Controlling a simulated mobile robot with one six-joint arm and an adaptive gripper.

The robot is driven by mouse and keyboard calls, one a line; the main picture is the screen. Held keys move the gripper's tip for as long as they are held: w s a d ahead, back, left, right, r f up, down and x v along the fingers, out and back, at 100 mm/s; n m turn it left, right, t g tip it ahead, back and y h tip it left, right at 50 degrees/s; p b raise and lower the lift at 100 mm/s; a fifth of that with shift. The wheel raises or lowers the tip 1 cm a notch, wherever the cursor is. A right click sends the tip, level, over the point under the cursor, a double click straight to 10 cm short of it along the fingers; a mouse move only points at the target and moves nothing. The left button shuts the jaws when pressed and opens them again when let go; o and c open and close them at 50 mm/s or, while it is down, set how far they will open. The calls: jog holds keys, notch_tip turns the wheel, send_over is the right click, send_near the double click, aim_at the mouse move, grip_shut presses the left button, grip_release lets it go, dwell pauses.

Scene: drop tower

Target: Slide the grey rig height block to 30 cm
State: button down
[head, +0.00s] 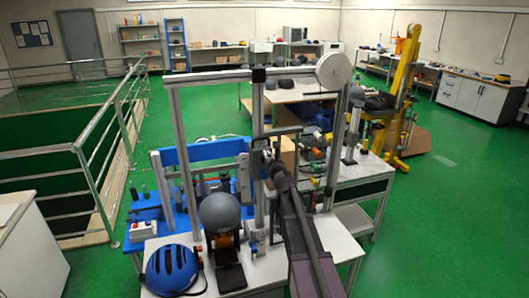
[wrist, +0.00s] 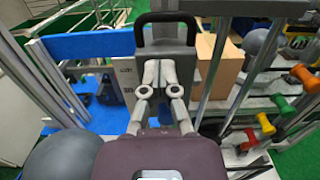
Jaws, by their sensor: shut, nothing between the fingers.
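The grey height block (wrist: 166,48) sits on the upright rig column in the wrist view, with a black handle (wrist: 167,18) on its upper part. My gripper (wrist: 158,66) is shut and empty, its fingertips in front of the block's face below the handle. I cannot tell whether they touch it. In the head view my gripper (head: 268,158) is at the rig's middle post (head: 259,112), and my arm hides part of the block there. A grey plate with small marks (wrist: 127,78) is left of the column; its numbers are too small to read surely.
A grey ball-like headform (head: 220,212) and a blue helmet (head: 171,269) are on the white bench at the rig's foot. A cardboard box (wrist: 222,72) and coloured-handled tools (wrist: 283,102) are right of the column. Metal railings (head: 104,165) stand at the left.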

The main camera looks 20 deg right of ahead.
jog(key=shift+s, duration=0.95)
jog(key=c, duration=0.9)
grip_release()
jog(key=shift+o, duration=1.3)
jog(key=shift+s+a+f+n, duration=0.1)
jog(key=shift+a+n, duration=0.2)
jog(key=s+a+f+n+g+y, duration=0.45)
jog(key=s+a+n, duration=0.25)
jog(key=a+n, duration=0.3)
jog(key=s+a+f+n+g+y, duration=0.3)
jog(key=s+a+f+n+g, duration=0.25)
jog(key=n, duration=0.55)
jog(key=s+d+f+n+g+h, duration=0.1)
jog(key=s+f+n+g+h, duration=0.2)
jog(key=s+n, duration=0.4)
jog(key=s+d+f+n+g+h, duration=0.1)
jog(key=s+f+n+g+h, duration=0.3)
jog(key=s, duration=1.1)
notch_tip(320, 180, down, 2)
jog(key=n+g, duration=0.1)
jog(key=n, duration=0.2)
jog(key=shift+s+f+g, duration=0.2)
jog(key=shift+s+g, duration=0.1)
jog(key=shift+s, duration=0.1)
